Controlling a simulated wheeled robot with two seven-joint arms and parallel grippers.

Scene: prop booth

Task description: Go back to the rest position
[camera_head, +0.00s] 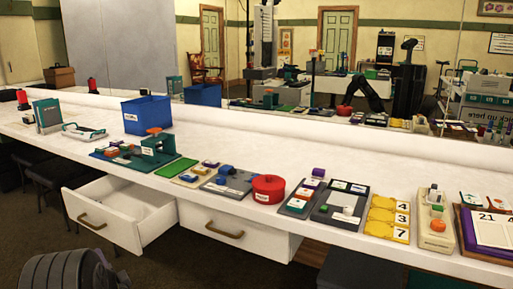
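A grey ribbed rounded shape (66,271) shows at the bottom left edge, cut off by the frame. It may be part of my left arm or gripper, but I see no clear fingertips, so I cannot tell whether the gripper is open or shut. It is in front of the counter and apart from it. My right gripper is not in view. An open white drawer (112,208) sticks out under the counter, above and right of the grey shape.
A long white counter (268,142) carries a blue bin (146,115), a red round pot (268,189), a green mat (176,167), yellow number cards (388,217) and several boards. A mirror behind reflects the room. Dark floor (170,266) shows below the drawers.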

